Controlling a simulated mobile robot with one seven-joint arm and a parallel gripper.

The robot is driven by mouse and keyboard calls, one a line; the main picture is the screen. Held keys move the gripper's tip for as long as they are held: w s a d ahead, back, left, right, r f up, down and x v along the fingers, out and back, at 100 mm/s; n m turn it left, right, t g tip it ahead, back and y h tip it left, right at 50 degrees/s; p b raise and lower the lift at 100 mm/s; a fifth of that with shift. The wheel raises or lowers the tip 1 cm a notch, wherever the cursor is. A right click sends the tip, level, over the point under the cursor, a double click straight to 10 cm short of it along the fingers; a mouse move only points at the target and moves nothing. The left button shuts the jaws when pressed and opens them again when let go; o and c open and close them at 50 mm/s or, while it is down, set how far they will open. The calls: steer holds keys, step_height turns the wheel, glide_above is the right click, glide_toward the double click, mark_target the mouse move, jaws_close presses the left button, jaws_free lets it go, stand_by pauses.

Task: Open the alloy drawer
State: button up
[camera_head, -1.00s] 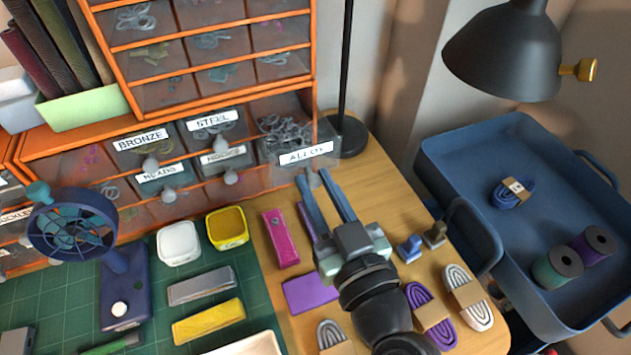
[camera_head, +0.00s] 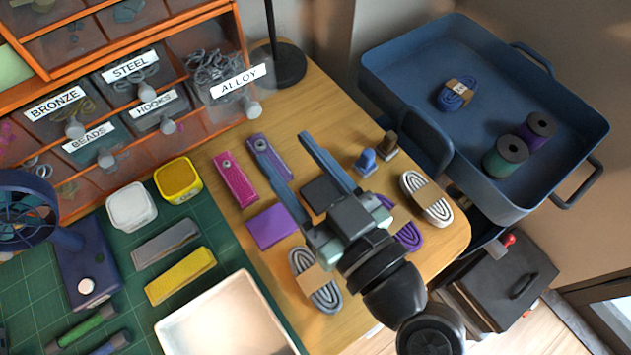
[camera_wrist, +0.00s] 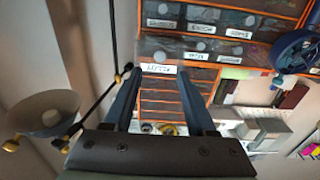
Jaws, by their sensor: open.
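The alloy drawer (camera_head: 217,93) is a clear drawer with a white ALLOY label and a pale round knob (camera_head: 253,108). It stands out from the orange cabinet front, and grey rings show inside through its open top. In the wrist view its label (camera_wrist: 158,68) appears upside down between my fingertips. My gripper (camera_head: 282,144) is open and empty, with its two long blue fingers spread over the table. It is apart from the knob, in front and to the right of it.
Neighbouring STEEL, HOOKS, BRONZE and BEADS drawers sit to the left. A black lamp stand (camera_head: 284,66) rises beside the alloy drawer. Below my gripper lie purple and magenta pieces and cord bundles. A blue tray cart (camera_head: 500,60) stands at right.

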steer(key=v, duration=0.4)
steer(key=shift+s+d, duration=0.25)
steer(key=shift+s, duration=0.1)
steer(key=w+r+m+t+h, duration=0.1)
steer(key=w+r+t+h, duration=0.2)
steer(key=w+r, duration=0.45)
steer(key=w+r+m+t+h, duration=0.2)
steer(key=w+r, duration=0.2)
steer(key=r, duration=0.7)
steer(key=s+r+m+t+h+p, duration=0.2)
steer(key=r+p, duration=0.9)
steer(key=r, duration=1)
steer(key=s+r+m+t+h+p, duration=0.1)
steer(key=s+r+t+h+p, duration=0.2)
steer(key=r+p, duration=0.8)
step_height(320, 180, up, 11)
steer(key=shift+s+a+f+m+t, duration=0.1)
steer(key=shift+s+a+m+t, duration=0.25)
steer(key=shift+t, duration=0.85)
steer(key=shift+w+a, duration=0.1)
steer(key=shift+c, duration=0.6)
